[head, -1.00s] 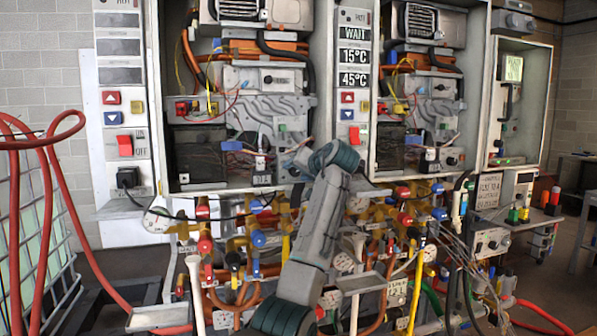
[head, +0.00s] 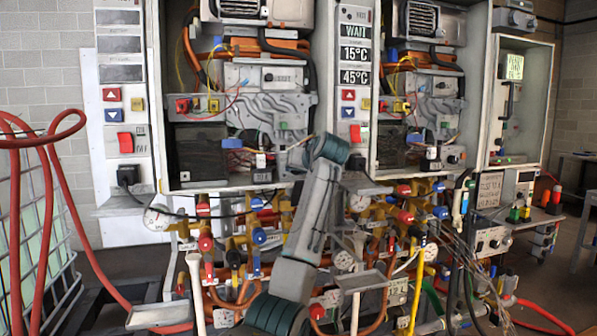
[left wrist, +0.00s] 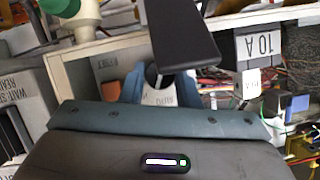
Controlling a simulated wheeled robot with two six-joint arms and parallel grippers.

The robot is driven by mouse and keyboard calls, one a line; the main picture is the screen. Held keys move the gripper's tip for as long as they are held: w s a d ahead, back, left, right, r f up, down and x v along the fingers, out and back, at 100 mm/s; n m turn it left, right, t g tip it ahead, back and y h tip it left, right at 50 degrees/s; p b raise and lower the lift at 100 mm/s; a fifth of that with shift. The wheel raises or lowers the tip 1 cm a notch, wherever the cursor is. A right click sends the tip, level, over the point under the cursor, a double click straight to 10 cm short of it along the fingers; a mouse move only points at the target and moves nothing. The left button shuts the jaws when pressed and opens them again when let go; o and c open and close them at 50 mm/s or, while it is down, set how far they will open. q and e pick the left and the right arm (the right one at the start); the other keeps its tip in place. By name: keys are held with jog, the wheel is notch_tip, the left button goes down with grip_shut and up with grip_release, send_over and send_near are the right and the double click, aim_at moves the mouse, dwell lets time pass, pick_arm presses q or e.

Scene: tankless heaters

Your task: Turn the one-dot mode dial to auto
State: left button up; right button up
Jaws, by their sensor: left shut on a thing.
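My left arm (head: 313,210) rises from the bottom middle of the head view and reaches the lower right of the left heater cabinet (head: 185,188). It hides the gripper and the mode dial there. In the left wrist view, my left gripper (left wrist: 159,88) has its two blue fingers against a pale panel, shut on a small dial (left wrist: 152,72) that is mostly hidden. A label that seems to read AUTO (left wrist: 160,100) is between the fingers, and one like RESET (left wrist: 108,88) is to their left. I cannot make out dots or the dial's setting. My right gripper is not in view.
A dark bar (left wrist: 180,32) stands close above the fingers in the wrist view. Valves and pipes (head: 260,237) crowd below the cabinets. A red hose (head: 45,210) loops at left.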

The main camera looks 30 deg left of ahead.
pick_arm(q)
jog(key=shift+a+n+t+h+b, duration=0.1)
jog(key=shift+n+t+h+b, duration=0.45)
jog(key=shift+n, duration=0.45)
jog(key=shift+s+n+t, duration=0.1)
jog(key=shift+n+t, duration=0.25)
jog(key=shift+n, duration=0.25)
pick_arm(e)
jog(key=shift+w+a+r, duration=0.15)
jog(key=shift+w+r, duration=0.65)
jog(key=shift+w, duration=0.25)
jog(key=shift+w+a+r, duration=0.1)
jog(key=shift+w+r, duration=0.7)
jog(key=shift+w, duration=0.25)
pick_arm(q)
jog(key=o, duration=1)
jog(key=shift+s, duration=0.1)
jog(key=b+v, duration=0.2)
jog(key=v, duration=0.8)
jog(key=shift+s+r+b, duration=0.25)
jog(key=shift+r+b, duration=0.05)
jog(key=shift+b, duration=0.05)
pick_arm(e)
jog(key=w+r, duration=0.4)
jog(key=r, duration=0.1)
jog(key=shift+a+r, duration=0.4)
